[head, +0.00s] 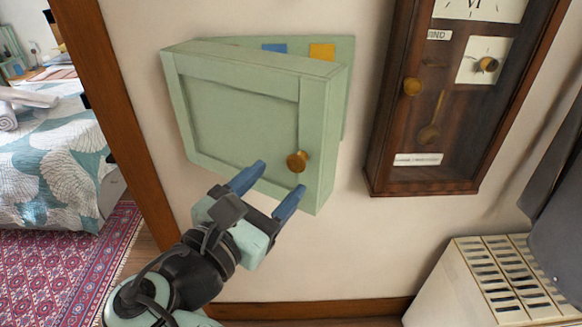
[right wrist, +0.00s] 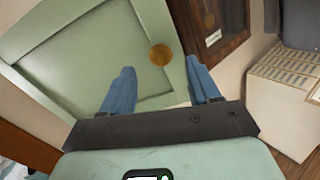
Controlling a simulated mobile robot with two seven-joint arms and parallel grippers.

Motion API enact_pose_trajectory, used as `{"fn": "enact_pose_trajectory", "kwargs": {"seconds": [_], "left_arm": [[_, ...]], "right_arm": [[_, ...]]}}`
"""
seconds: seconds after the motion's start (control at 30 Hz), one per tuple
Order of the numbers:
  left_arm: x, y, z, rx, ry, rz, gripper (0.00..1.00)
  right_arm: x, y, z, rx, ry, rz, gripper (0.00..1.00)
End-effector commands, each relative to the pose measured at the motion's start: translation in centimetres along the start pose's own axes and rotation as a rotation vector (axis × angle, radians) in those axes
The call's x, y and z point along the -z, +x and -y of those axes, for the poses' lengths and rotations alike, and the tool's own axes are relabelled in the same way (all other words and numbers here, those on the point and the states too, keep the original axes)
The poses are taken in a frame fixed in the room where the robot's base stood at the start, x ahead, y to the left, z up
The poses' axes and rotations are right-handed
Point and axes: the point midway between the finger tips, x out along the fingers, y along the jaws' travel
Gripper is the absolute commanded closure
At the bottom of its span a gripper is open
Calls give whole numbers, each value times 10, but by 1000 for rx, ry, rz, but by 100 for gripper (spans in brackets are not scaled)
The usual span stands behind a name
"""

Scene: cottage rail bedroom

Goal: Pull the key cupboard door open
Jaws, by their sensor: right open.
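The key cupboard on the wall is pale green, with a panelled door (head: 238,118) that also fills the left of the right wrist view (right wrist: 85,50). A round brass knob (head: 298,161) sits near the door's lower right corner; it also shows in the right wrist view (right wrist: 160,54). Behind the door's top edge, a green back panel (head: 346,85) shows with a blue and a yellow square. The door front stands at an angle to this panel. My right gripper (head: 281,178) is open and empty, just below the knob, its blue fingers spread to either side. My left gripper is out of view.
A dark wooden wall clock (head: 378,150) hangs close to the right of the cupboard. A cream slatted heater (head: 490,275) stands at lower right, beside grey cloth (head: 560,230). A brown door frame (head: 120,110) and a bed (head: 50,150) are at left.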

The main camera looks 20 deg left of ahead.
Motion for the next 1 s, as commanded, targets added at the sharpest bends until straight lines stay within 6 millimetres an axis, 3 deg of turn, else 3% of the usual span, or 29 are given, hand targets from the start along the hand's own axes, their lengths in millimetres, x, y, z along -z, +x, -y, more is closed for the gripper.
{"fn": "enact_pose_trajectory", "kwargs": {"seconds": [0.1, 0.3, 0.67, 0.77, 0.87, 1.0], "left_arm": [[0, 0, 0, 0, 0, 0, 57], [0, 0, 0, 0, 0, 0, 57], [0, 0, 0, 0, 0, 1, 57], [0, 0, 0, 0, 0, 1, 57], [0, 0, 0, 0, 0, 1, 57], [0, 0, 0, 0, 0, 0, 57]], "right_arm": [[0, 23, 1, 4, 1, -1, 39], [0, 46, 0, 2, 1, -1, 39], [0, 51, 0, 1, 1, -1, 39], [0, 51, 0, 1, 1, -1, 65], [0, 51, 0, 1, 1, -1, 97], [0, 51, 0, 1, 1, -1, 100]]}}
